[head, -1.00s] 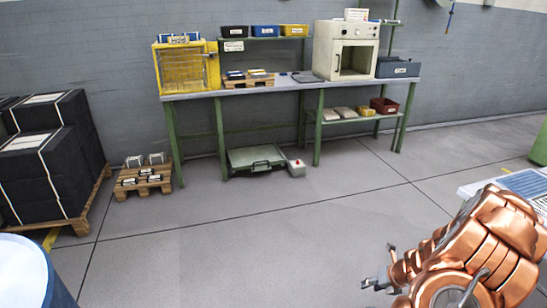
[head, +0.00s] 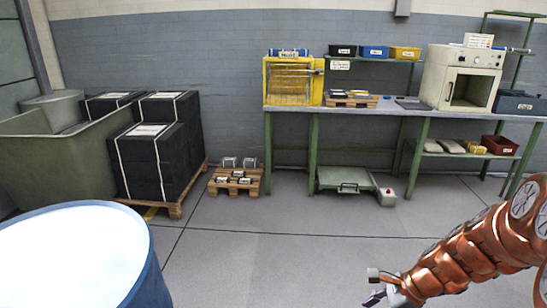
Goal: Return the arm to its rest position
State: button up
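My copper-coloured arm (head: 470,250) reaches in from the right edge of the head view and slants down to the left. My gripper (head: 372,286) is at its lower left end, near the bottom of the picture. Its two fingertips show apart, with nothing visible between them. It is over the bare floor, in front of the workbench (head: 390,108) and apart from it. Part of the lower finger is dark and small in the picture.
A blue drum (head: 150,275) with a pale top stands at the lower left. Black strapped boxes (head: 155,160) on a pallet and a green bin (head: 60,165) stand behind it. A small pallet (head: 235,182) is left of the bench. The middle floor is clear.

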jog(key=s+a+r+n+g+h, duration=0.2)
jog(key=s+r+n, duration=0.1)
jog(key=s+n, duration=0.4)
jog(key=s+a+r+n+g+h, duration=0.1)
jog(key=s+a+r+n+h, duration=0.15)
jog(key=s+n, duration=0.5)
jog(key=s+a+r+n+g+h, duration=0.15)
jog(key=s+r+n, duration=0.3)
jog(key=s, duration=0.55)
jog(key=s+p+v, duration=0.1)
jog(key=p+v, duration=1.3)
jog(key=shift+s+d+r+t, duration=0.2)
jog(key=shift+d+r+t, duration=0.15)
jog(key=shift+d, duration=0.15)
jog(key=shift+d+f, duration=0.1)
